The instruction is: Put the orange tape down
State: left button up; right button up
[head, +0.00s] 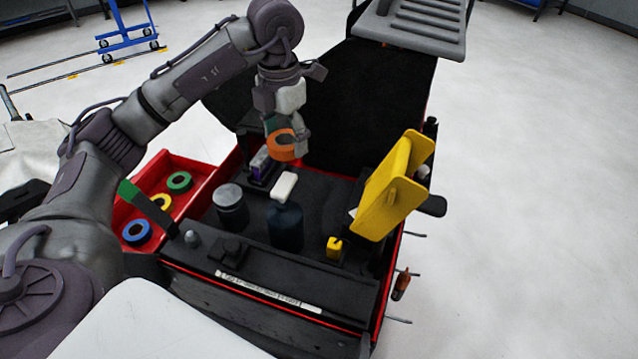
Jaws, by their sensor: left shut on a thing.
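The orange tape (281,146) is a ring held in my left gripper (285,130), which is shut on it. The gripper points down, and the tape is above the back left part of the black cart top (330,190). It appears raised above the surface, near a small dark and purple item (260,163). The fingertips are partly hidden by the tape. My right gripper is not in view.
A red tray (195,170) at the cart's left holds green (179,181), yellow (160,203) and blue (137,232) tape rolls. A grey-lidded jar (230,207), a dark bottle (285,225) with a white top and a yellow stand (388,190) occupy the cart top.

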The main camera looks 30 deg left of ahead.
pick_arm(q)
jog(key=w+d, duration=0.4)
jog(key=w, duration=0.2)
jog(key=p, duration=0.2)
send_over(317, 197)
notch_tip(317, 197, down, 13)
jog(key=shift+f, duration=0.15)
notch_tip(317, 197, down, 4)
jog(key=shift+f, duration=0.2)
jog(key=shift+w+f, duration=0.1)
jog(key=shift+f, duration=0.1)
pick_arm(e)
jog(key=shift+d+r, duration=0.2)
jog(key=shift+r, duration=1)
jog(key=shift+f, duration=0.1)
pick_arm(q)
jog(key=o, duration=1.1)
jog(key=shift+f, duration=0.1)
jog(key=shift+o, duration=0.2)
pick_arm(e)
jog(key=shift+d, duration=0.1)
